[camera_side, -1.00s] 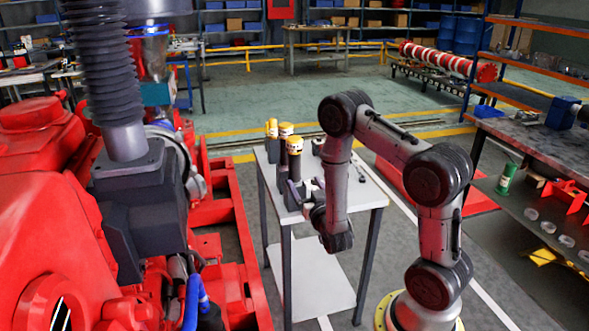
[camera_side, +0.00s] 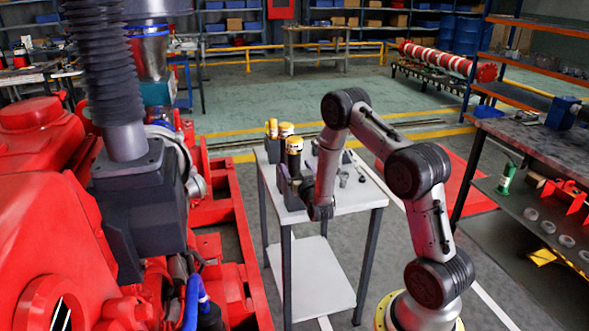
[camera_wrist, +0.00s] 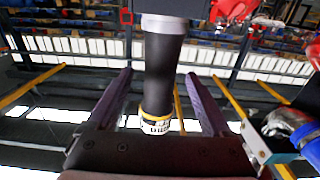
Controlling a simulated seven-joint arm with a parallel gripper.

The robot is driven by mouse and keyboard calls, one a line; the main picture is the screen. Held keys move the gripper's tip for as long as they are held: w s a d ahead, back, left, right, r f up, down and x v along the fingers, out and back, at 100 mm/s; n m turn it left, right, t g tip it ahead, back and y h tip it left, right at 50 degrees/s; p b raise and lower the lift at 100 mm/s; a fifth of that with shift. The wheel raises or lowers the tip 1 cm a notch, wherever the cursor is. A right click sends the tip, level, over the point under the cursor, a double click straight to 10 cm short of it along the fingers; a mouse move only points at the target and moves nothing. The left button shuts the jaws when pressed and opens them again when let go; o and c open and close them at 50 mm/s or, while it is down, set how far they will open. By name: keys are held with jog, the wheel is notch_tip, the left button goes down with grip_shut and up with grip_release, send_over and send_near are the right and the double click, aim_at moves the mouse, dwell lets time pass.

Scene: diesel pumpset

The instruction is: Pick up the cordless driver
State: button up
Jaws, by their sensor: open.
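Several yellow-topped tools stand upright in dark holders at the left of the white table (camera_side: 345,197) in the side view. The nearest, which I take for the cordless driver (camera_side: 294,160), has a black body and a yellow and white top. In the wrist view a black cylindrical driver body (camera_wrist: 163,65) with a yellow and white lettered band lies between the two fingers of my gripper (camera_wrist: 158,76). The fingers are open, with a visible gap on each side of the body. In the side view my wrist is close beside the nearest driver, and the fingers are hard to make out.
Small metal parts (camera_side: 343,178) lie on the table to the right of the tools. A large red engine (camera_side: 40,200) with a dark bellows pipe fills the left. A workbench with shelves (camera_side: 540,140) stands at the right. The table's right part is mostly clear.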

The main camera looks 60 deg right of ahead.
jog(key=shift+x, duration=1.1)
jog(key=shift+s, duration=0.1)
grip_shut()
dwell(0.4)
jog(key=shift+r, duration=0.15)
